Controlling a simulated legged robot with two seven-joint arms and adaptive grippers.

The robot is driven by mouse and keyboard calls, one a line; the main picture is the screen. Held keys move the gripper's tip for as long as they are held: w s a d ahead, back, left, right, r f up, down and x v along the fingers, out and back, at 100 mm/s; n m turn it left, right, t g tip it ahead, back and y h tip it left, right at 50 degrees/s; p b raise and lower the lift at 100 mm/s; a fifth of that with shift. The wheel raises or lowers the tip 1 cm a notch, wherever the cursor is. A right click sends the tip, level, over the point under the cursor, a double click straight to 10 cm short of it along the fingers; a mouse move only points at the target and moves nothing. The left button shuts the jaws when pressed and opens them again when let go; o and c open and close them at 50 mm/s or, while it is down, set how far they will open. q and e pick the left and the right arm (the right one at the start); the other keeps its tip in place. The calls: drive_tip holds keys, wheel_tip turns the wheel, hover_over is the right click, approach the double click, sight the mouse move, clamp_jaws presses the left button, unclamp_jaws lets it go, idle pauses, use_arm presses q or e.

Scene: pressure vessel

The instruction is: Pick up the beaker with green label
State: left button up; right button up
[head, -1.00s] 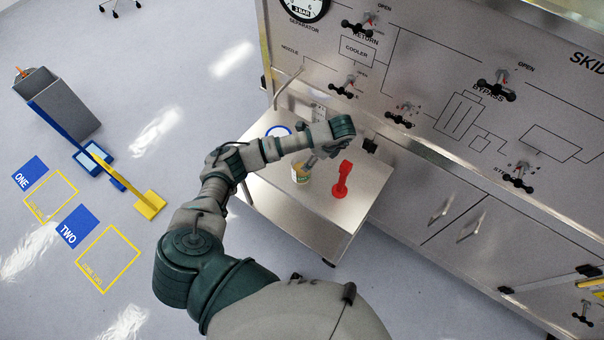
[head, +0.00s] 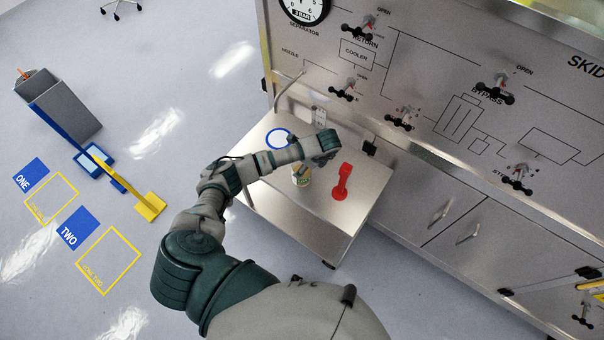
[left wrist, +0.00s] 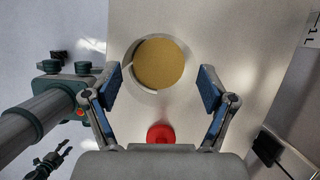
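The beaker (head: 302,179) stands on the steel side table, with a yellow and green patch showing on its side. My arm partly covers it in the head view. In the left wrist view the beaker (left wrist: 160,62) is seen from above as a pale round rim with a yellow-brown disc inside. My left gripper (left wrist: 158,86) is open, with its blue-padded fingers apart on either side of the beaker's near edge and not visibly touching it. In the head view the gripper is mostly hidden below my wrist.
A red object (head: 343,182) stands close to the right of the beaker; its red top (left wrist: 160,133) shows between the finger bases. The valve panel (head: 440,60) rises behind the table.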

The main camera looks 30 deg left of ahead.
use_arm(q)
drive_tip(key=c, duration=0.7)
drive_tip(key=shift+c, duration=0.2)
drive_tip(key=shift+a+r, duration=0.1)
drive_tip(key=shift+a, duration=0.05)
